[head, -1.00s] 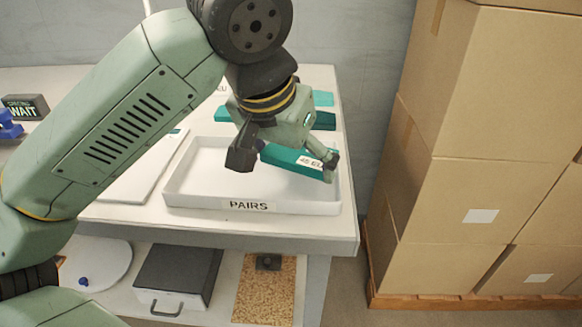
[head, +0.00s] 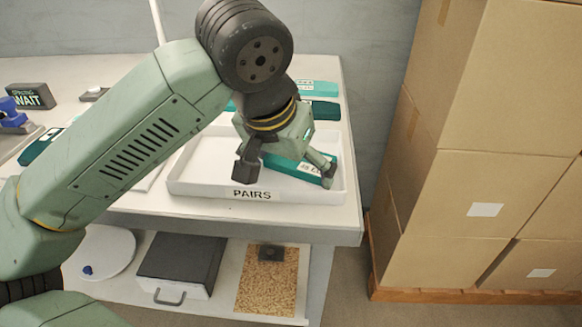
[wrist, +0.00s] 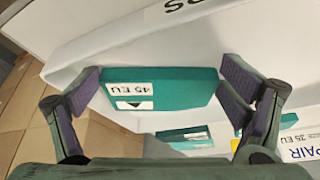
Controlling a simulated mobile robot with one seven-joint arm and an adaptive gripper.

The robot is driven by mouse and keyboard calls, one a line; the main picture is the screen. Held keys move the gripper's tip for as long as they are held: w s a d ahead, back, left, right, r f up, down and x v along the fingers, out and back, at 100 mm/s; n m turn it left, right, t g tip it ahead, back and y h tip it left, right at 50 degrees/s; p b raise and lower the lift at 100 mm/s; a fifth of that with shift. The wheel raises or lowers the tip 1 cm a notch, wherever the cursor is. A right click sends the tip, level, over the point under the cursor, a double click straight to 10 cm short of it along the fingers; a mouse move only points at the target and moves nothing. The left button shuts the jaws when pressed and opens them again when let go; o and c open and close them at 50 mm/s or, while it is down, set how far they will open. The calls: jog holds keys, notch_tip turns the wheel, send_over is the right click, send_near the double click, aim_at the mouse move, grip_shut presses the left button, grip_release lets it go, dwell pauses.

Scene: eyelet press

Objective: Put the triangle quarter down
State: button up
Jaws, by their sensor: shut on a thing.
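The triangle quarter is a teal block (head: 312,165) with a white label; in the wrist view it (wrist: 180,90) shows "45 EU" and a black triangle mark. My gripper (head: 287,174) is shut on it, with one finger at each end in the wrist view (wrist: 163,88). The block is low over the right part of the white tray marked PAIRS (head: 210,188), inside its walls as seen from the head. I cannot tell whether its underside touches the tray floor.
More teal pieces (head: 318,110) lie behind the tray at the back of the table. A WAIT sign (head: 30,96) stands far left. Stacked cartons (head: 490,180) stand right of the table. The left part of the tray floor looks clear.

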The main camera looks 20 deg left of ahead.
jog(key=o, duration=0.8)
jog(key=shift+d+f, duration=0.1)
jog(key=shift+f, duration=0.2)
jog(key=shift+o, duration=0.2)
jog(key=shift+r, duration=0.1)
jog(key=shift+r+p, duration=0.3)
jog(key=shift+p, duration=0.15)
jog(key=v, duration=1.2)
jog(key=shift+r, duration=0.15)
